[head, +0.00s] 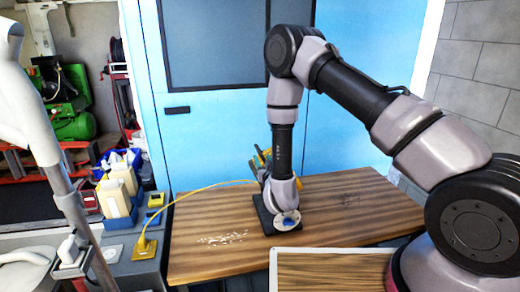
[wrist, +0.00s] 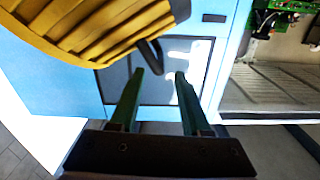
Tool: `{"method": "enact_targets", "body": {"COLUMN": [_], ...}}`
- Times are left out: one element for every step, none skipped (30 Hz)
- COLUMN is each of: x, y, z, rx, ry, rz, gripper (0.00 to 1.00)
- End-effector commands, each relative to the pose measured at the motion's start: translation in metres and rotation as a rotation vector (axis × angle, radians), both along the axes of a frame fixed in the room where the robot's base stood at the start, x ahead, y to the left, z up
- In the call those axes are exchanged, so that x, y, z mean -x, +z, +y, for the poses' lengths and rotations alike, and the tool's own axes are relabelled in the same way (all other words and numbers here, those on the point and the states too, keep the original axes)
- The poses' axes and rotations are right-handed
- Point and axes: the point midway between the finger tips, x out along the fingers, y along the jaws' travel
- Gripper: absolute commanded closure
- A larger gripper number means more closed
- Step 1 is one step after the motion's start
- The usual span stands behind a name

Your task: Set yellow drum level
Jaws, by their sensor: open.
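The yellow drum (wrist: 95,28) fills the upper left of the wrist view, large, ribbed and cut off by the frame. A dark lever (wrist: 150,55) sticks out from its edge. My gripper (wrist: 160,73) is open, with two green fingers and nothing gripped. The lever's end appears between the fingertips in the picture; I cannot tell whether it touches them. In the head view my arm hides most of the drum; only small yellow and green bits (head: 263,158) show beside my wrist, above a black base plate (head: 264,217). The drum's tilt cannot be judged clearly.
The wooden table (head: 345,212) is mostly clear, with pale crumbs (head: 215,239) at its left. A yellow cable (head: 205,187) runs from the left bench toward the drum. A blue door (head: 220,130) stands behind. A wood-topped tray (head: 330,272) is at the front.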

Motion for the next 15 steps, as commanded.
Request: {"method": "enact_targets", "body": {"x": [-0.008, -0.013, -0.02, -0.025, -0.031, -0.039, -0.044, -0.05, -0.057, -0.063, -0.067, -0.073, -0.077, -0.081, -0.085], "y": [0.001, 0.001, 0.002, 0.002, 0.002, 0.002, 0.002, 0.002, 0.002, 0.002, 0.002, 0.002, 0.002, 0.002, 0.002], "z": [0.001, 0.002, 0.005, 0.006, 0.008, 0.01, 0.012, 0.013, 0.015, 0.017, 0.018, 0.02, 0.021, 0.022, 0.023], "rx": [-0.001, -0.002, -0.002, -0.002, -0.003, -0.003, -0.003, -0.002, -0.003, -0.002, -0.002, -0.002, -0.002, -0.001, -0.001], "ry": [-0.002, -0.002, -0.001, -0.001, -0.001, -0.001, 0.0, -0.001, -0.001, -0.001, -0.001, -0.001, -0.001, -0.001, -0.001], "rz": [-0.003, -0.002, -0.004, -0.004, -0.003, -0.003, -0.003, -0.003, -0.002, -0.004, -0.003, -0.003, -0.003, -0.003, -0.002], "gripper": [0.53, 0.53, 0.53, 0.53, 0.53, 0.53, 0.53, 0.53, 0.53, 0.53, 0.53, 0.53, 0.53, 0.53, 0.53]}}
